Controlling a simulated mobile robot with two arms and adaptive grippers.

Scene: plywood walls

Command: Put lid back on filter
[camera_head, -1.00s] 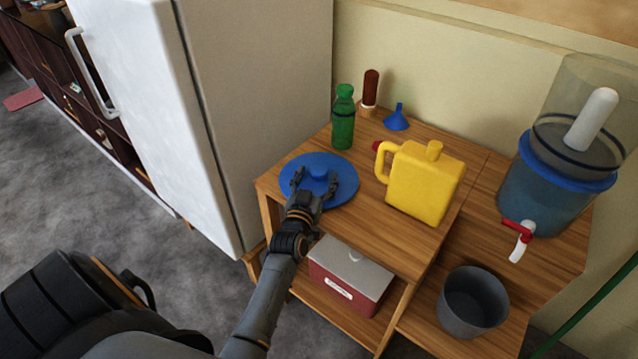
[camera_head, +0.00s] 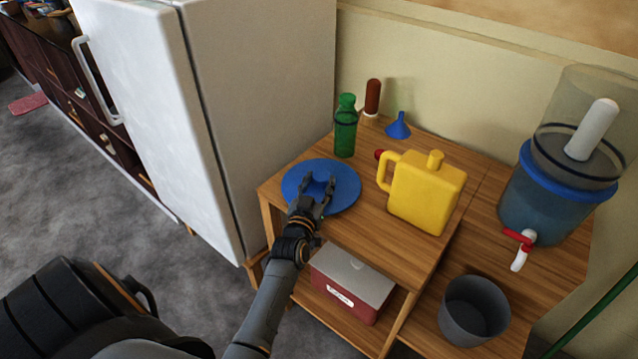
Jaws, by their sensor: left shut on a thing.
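The blue round lid (camera_head: 345,186) is at the left end of the wooden table, near the fridge side. My left gripper (camera_head: 318,187) is over the lid, its fingers shut on the lid's raised middle knob, which they partly hide. I cannot tell whether the lid touches the tabletop. The filter (camera_head: 545,195) stands at the right on the lower table: a blue lower tank with a red and white tap, and a clear upper container with a white candle inside. Its top is uncovered. My right gripper is not in view.
A yellow jug (camera_head: 425,195), a green bottle (camera_head: 345,128), a brown-topped bottle (camera_head: 372,98) and a blue funnel (camera_head: 398,126) stand between lid and filter or behind. A grey bucket (camera_head: 474,312) sits below the tap. A red box (camera_head: 350,285) is on the shelf. The white fridge (camera_head: 165,110) is left.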

